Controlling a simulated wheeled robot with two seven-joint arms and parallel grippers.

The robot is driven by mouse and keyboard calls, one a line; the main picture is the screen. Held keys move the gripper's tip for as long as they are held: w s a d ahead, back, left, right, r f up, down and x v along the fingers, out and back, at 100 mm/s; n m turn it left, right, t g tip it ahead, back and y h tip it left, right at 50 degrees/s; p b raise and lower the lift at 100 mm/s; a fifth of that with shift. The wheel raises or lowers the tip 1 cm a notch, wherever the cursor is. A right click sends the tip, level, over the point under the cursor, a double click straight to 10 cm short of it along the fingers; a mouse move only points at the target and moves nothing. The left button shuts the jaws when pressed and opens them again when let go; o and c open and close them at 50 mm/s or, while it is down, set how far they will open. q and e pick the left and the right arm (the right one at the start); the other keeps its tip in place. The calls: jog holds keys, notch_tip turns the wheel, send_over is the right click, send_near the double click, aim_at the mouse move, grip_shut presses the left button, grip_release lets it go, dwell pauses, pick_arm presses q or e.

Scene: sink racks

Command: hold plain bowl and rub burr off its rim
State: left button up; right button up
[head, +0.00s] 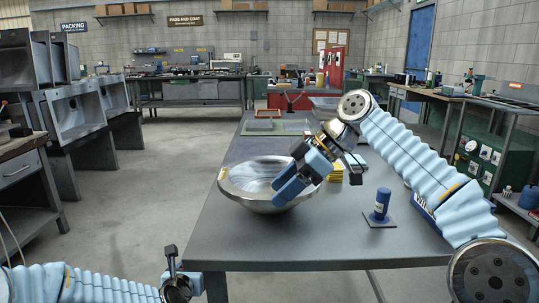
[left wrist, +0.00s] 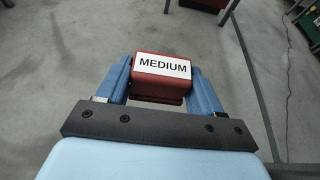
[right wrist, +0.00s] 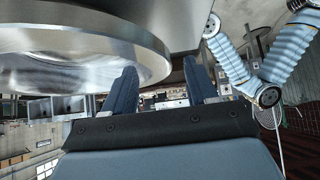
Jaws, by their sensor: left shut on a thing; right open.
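The plain metal bowl (head: 240,186) sits upright on the grey table, with a small yellow mark (head: 222,174) on its left rim. My right gripper (head: 283,188) is open at the bowl's right side, its blue fingers overlapping the rim. In the right wrist view the bowl (right wrist: 80,60) fills the upper left, its edge close to the left finger; I cannot tell whether they touch. My right fingers (right wrist: 160,82) are apart there. My left gripper (left wrist: 165,80) is shut on a red block labelled MEDIUM (left wrist: 161,68), held above the floor.
On the grey table (head: 300,240), a blue cylinder (head: 381,205) stands on a dark square base right of the bowl. Yellow pads (head: 335,173) lie behind my right gripper, and a green mat (head: 275,127) lies farther back. The table's front is clear.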

aim_at(270, 197)
jog(key=shift+b+x, duration=0.65)
jog(key=shift+x, duration=1.5)
jog(key=c, duration=0.8)
jog(key=shift+o, duration=0.2)
jog(key=shift+f, duration=0.1)
